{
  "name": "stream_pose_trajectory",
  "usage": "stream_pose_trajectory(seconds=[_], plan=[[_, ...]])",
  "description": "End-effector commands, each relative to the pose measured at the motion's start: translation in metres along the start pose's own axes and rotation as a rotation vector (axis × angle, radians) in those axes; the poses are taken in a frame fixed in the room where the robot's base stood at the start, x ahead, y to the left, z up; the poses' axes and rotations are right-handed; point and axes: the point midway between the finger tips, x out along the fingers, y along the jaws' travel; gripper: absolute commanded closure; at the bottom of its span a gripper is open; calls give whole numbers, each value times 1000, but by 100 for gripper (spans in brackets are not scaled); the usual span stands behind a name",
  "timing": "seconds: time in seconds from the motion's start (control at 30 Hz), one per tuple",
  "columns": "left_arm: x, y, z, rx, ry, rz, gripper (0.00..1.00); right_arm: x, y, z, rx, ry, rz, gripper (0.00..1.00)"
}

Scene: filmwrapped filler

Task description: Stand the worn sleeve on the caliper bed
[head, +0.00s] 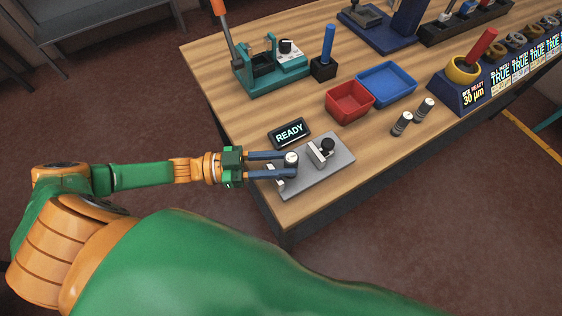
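A small metal sleeve with a pale top (291,158) is at the left part of the grey caliper bed (325,172), near the table's front left corner. It looks roughly upright. My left gripper (292,166) reaches in from the left with one blue finger on each side of the sleeve, and appears shut on it. The fingers hide the sleeve's lower part, so I cannot tell whether it touches the bed. A block with a black knob (323,151) stands on the bed to the right. My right gripper is not in view.
A READY display (289,134) stands behind the bed.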

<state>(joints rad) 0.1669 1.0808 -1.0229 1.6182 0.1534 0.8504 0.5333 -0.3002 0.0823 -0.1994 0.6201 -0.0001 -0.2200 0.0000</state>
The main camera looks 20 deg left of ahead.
Motion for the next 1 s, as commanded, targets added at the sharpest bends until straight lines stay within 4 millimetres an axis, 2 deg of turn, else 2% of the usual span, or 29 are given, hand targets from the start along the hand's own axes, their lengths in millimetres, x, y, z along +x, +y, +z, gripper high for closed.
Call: stream_pose_trajectory(seconds=[0.03, 0.1, 0.47, 0.57, 0.63, 0.7, 1.0], plan=[[-4, 5, 14, -5, -38, 2, 51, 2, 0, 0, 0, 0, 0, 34], [-4, 5, 15, -6, -39, 2, 34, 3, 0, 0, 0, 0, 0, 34], [-4, 5, 16, -5, -40, 2, 34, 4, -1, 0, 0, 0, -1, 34], [-4, 5, 10, -4, -40, 2, 34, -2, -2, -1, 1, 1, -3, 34], [-4, 4, -2, -3, -40, 2, 34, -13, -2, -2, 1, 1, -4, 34], [-18, 4, 8, -5, -44, 1, 34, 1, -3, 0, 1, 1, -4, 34], [-89, 3, 4, -5, -39, 1, 34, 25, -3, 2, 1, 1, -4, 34]])
